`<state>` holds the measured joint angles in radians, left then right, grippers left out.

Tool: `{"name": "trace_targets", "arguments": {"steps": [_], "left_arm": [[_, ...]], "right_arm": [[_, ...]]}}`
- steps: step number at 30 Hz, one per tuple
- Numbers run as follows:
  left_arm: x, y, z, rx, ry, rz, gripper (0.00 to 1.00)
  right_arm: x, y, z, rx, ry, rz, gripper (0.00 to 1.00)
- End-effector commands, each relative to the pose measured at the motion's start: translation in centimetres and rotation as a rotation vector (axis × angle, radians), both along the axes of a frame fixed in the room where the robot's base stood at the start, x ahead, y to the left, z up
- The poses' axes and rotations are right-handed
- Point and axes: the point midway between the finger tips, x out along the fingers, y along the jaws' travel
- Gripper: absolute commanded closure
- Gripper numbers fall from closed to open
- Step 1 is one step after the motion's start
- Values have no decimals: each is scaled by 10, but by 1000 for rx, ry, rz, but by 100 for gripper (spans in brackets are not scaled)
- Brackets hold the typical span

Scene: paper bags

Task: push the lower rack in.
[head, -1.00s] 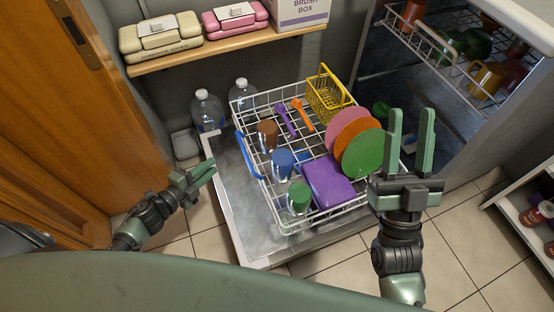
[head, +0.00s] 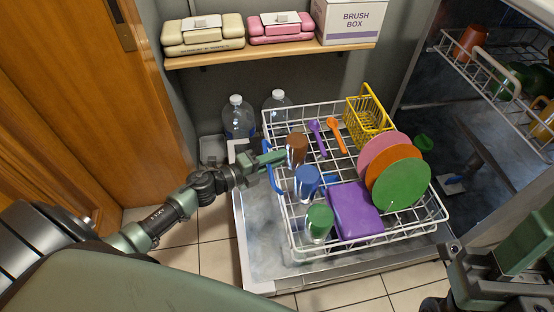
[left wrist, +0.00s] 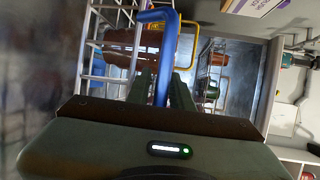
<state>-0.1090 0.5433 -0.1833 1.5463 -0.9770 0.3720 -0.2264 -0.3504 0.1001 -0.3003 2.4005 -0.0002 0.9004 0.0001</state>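The white wire lower rack (head: 345,237) is pulled out over the open dishwasher door (head: 258,262). It carries cups, plates, a purple box and a yellow basket. A blue handle (head: 274,168) stands at its left side; it also shows in the left wrist view (left wrist: 163,60). My left gripper (head: 268,159) is at this handle. In the left wrist view its fingers (left wrist: 163,92) stand on either side of the blue bar, with a gap still showing. My right gripper (head: 525,255) is at the lower right, partly cut off, away from the rack.
The upper rack (head: 490,75) with cups is at the upper right in the dishwasher. Two bottles (head: 238,118) stand behind the door's left corner. A shelf (head: 270,57) holds cases and a brush box (head: 347,22). A wooden door (head: 75,100) is at left. Tiled floor (head: 200,255) is clear.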

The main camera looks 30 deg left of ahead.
Motion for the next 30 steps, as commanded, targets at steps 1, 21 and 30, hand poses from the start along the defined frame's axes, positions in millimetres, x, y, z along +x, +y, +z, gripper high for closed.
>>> {"name": "trace_targets", "arguments": {"steps": [1, 21, 30], "left_arm": [[1, -1, -1, 0, 0, 0, 78], [1, -1, -1, -1, 2, 0, 100], [1, -1, -1, -1, 2, 0, 100]], "right_arm": [[0, 0, -1, 0, 0, 0, 64], [0, 0, 0, 0, 1, 0, 64], [0, 0, 0, 0, 1, 0, 64]]}}
